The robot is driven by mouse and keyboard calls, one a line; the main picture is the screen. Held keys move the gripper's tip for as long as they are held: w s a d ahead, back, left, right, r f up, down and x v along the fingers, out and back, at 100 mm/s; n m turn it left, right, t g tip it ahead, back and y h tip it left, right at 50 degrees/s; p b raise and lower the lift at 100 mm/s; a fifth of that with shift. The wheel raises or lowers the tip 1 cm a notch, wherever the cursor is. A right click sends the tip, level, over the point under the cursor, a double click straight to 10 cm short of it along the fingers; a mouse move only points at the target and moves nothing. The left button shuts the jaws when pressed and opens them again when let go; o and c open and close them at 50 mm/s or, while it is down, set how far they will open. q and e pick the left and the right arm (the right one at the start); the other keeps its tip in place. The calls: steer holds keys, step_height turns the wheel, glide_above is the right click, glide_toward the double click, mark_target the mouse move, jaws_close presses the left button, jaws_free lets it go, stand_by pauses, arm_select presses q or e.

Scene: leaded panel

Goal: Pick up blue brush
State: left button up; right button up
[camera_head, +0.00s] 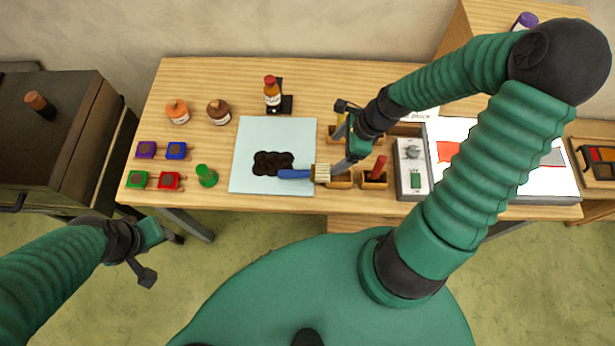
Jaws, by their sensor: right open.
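The blue brush (295,174) lies at the front right of a pale blue sheet (248,140). Its blue handle points left and its pale bristle end reaches past the sheet's right edge. My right gripper (342,136) is open, above and to the right of the brush; one finger shows close to the bristle end in the picture, but I cannot tell its height or whether it touches. My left gripper (150,254) is open and empty, in front of the table's left end and far from the brush.
A dark clustered shape (273,163) lies on the sheet beside the brush. Wooden holders, one with a red-handled item (378,168), stand to the right. A grey device (412,170) is farther right. Small coloured pots (177,151) and bottles (272,92) stand left and behind.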

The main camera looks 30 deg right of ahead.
mark_target(319, 172)
steer(key=x, duration=1)
steer(key=shift+w+b, duration=0.15)
steer(key=shift+b, duration=0.2)
steer(key=shift+f, duration=0.35)
steer(key=x, duration=0.2)
steer(key=s+x, duration=0.1)
steer(key=x, duration=0.1)
steer(key=shift+d+f+p, duration=0.1)
steer(key=shift+f+p, duration=0.05)
steer(key=shift+p, duration=0.25)
steer(key=shift+w+f, duration=0.3)
steer(key=shift+f, duration=0.1)
steer(key=shift+s+r, duration=0.1)
steer(key=c, duration=1.5)
arm_select(q)
steer(key=shift+w+f, duration=0.15)
steer(key=shift+w, duration=0.1)
